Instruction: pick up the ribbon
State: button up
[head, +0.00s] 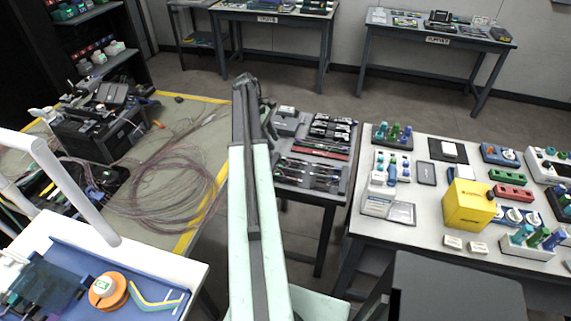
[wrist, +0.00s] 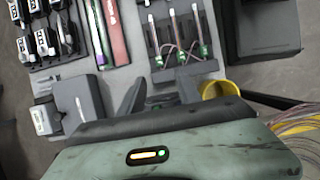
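A bent teal-and-yellow strip (head: 158,300), which may be the ribbon, lies on a blue tray (head: 62,258) at the lower left of the head view. I cannot tell for sure that it is the ribbon. Thin reddish fibres (head: 165,185) lie in loose coils on the table behind it. My gripper (wrist: 163,92) appears open, its dark fingers apart, over a grey tool table (head: 345,172). Nothing shows between the fingertips. In the head view my arm hides most of the gripper. The strip is not in the wrist view.
An orange round spool (head: 108,290) sits beside the strip. Tools (head: 310,172) cover the grey table; a yellow box (head: 468,205) stands on the right table. Floor shows between tables.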

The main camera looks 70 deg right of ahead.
aim_at(282, 157)
jog(key=shift+b+x, duration=1)
jog(key=shift+x, duration=0.1)
jog(key=shift+f+b, duration=0.3)
jog(key=shift+f, duration=0.05)
jog(key=shift+s+r, duration=0.1)
jog(key=b+x, duration=0.4)
jog(key=x, duration=0.1)
jog(key=shift+s+b, duration=0.15)
jog(key=shift+b, duration=0.2)
grip_shut()
